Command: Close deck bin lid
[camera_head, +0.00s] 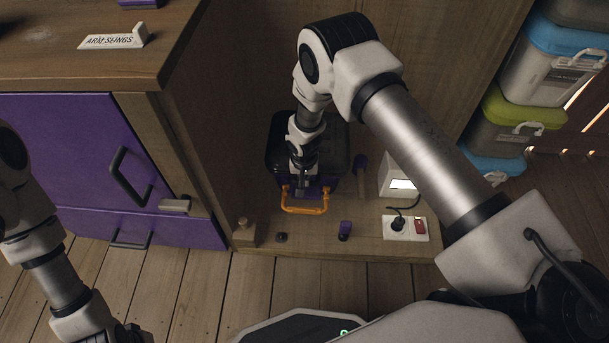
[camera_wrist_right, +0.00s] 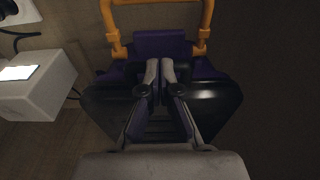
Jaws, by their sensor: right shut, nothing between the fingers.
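The deck bin has a black lid (camera_head: 335,142), a purple body and an orange handle (camera_head: 305,210). It sits on the wooden deck against the back panel. In the right wrist view the orange handle (camera_wrist_right: 112,38) is at the top and the black lid (camera_wrist_right: 222,100) spreads to both sides of my fingers. My right gripper (camera_head: 301,193) is shut and empty at the bin's front, just behind the handle; its fingertips (camera_wrist_right: 160,65) point at the purple front part. My arm hides part of the lid, and I cannot tell whether it is fully down. My left gripper (camera_head: 128,333) is at the lower left, cut off.
A white box with a lit screen (camera_head: 398,182) stands right of the bin, behind a socket with a plug and red switch (camera_head: 405,228). A purple cabinet (camera_head: 85,150) is at left. Stacked bins (camera_head: 545,75) stand at right.

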